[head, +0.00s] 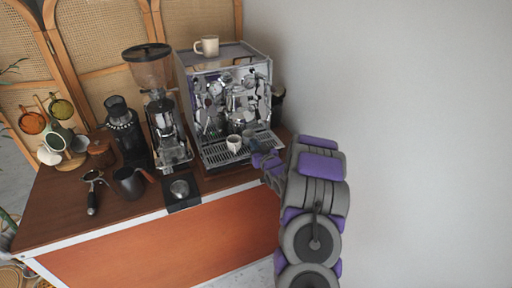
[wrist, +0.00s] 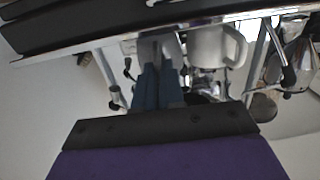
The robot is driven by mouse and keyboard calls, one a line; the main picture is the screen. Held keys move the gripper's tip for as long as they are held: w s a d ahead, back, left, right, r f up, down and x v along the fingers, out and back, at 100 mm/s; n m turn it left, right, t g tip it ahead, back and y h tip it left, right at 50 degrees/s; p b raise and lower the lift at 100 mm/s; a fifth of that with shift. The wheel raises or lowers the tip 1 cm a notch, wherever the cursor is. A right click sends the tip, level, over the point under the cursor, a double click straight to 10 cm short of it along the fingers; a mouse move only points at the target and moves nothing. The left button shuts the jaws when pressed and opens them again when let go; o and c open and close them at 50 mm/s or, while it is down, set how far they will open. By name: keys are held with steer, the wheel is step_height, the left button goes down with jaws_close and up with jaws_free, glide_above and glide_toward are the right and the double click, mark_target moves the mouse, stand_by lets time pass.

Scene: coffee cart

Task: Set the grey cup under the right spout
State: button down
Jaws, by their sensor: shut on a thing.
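The grey cup (head: 249,136) is at the right part of the espresso machine's drip tray in the head view, small and partly hidden by my gripper. My gripper (head: 262,156) reaches in from the front right and is shut on it. In the wrist view my gripper's blue fingers (wrist: 157,85) point at the machine, with a grey piece of the cup (wrist: 166,45) between their tips. I cannot tell whether the cup touches the tray. A white cup (head: 234,143) stands just left of it and also shows in the wrist view (wrist: 217,45). The spouts are too small to make out clearly.
The espresso machine (head: 222,72) has a cream cup (head: 207,46) on top. A grinder (head: 160,100), a dark pitcher (head: 130,182), a portafilter (head: 93,190) and a mug stand (head: 70,158) are to the left. A wall (head: 420,130) is on the right.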

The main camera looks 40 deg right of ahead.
steer(key=shift+s+a+f, duration=0.2)
steer(key=shift+a, duration=0.1)
stand_by(0.4)
steer(key=shift+d, duration=0.15)
stand_by(0.5)
steer(key=c, duration=1.2)
jaws_free()
steer(key=shift+o, duration=0.2)
steer(key=p+v, duration=0.2)
steer(key=v, duration=1.5)
steer(key=shift+s, duration=0.1)
